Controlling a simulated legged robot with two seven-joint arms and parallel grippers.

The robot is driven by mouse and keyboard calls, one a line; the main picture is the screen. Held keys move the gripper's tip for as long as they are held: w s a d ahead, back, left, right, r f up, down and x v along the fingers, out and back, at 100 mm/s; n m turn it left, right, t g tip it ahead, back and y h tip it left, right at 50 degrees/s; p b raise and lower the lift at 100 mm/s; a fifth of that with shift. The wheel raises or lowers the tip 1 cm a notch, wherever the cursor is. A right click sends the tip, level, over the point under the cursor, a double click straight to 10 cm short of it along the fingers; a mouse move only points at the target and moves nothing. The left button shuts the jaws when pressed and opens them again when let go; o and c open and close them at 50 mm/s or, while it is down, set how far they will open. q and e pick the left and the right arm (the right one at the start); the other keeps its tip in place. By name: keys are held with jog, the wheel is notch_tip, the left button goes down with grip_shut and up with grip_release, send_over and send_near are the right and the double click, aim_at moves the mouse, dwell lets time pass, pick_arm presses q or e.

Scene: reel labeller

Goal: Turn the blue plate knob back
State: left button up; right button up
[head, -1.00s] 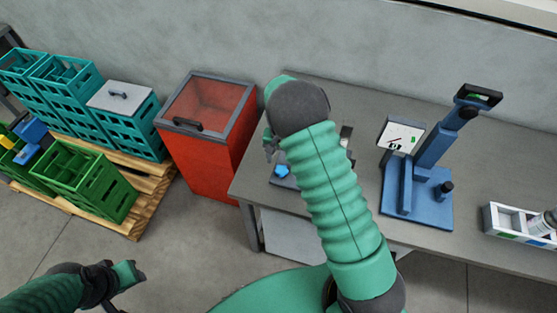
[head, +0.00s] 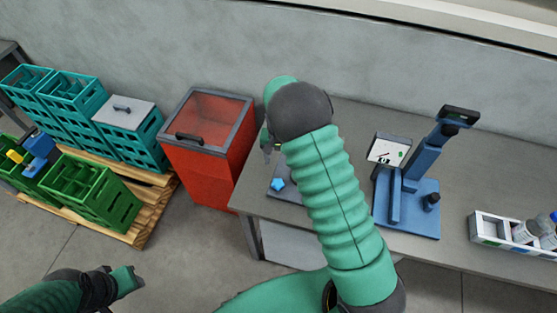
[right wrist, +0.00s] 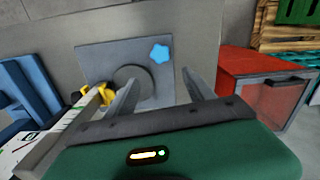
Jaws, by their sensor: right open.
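The blue plate knob (head: 278,184) is a small star shape on a grey plate (head: 284,195) at the bench's left end, partly hidden by my right arm. In the right wrist view the knob (right wrist: 160,53) sits at the plate's upper right, beside a round grey disc (right wrist: 125,75). My right gripper (right wrist: 163,90) is open, its two fingers spread and pointing toward the plate, with the knob beyond and apart from them. In the head view the right gripper (head: 268,147) is mostly behind its wrist. My left gripper (head: 132,281) is at lower left, far from the bench; its jaws are unclear.
A red bin (head: 205,150) with a clear lid stands left of the bench (head: 340,105). A blue stand (head: 410,205) and a white tray with bottles (head: 490,228) are on the bench's right. Green crates (head: 90,190) sit on a pallet at far left.

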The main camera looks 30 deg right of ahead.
notch_tip(320, 180, up, 8)
jog(key=p, duration=0.5)
jog(key=shift+f+p, duration=0.15)
jog(key=shift+p, duration=0.15)
jog(key=shift+a, duration=0.2)
notch_tip(320, 180, up, 17)
jog(key=b, duration=0.3)
jog(key=shift+b, duration=0.35)
jog(key=shift+w+a+f, duration=0.1)
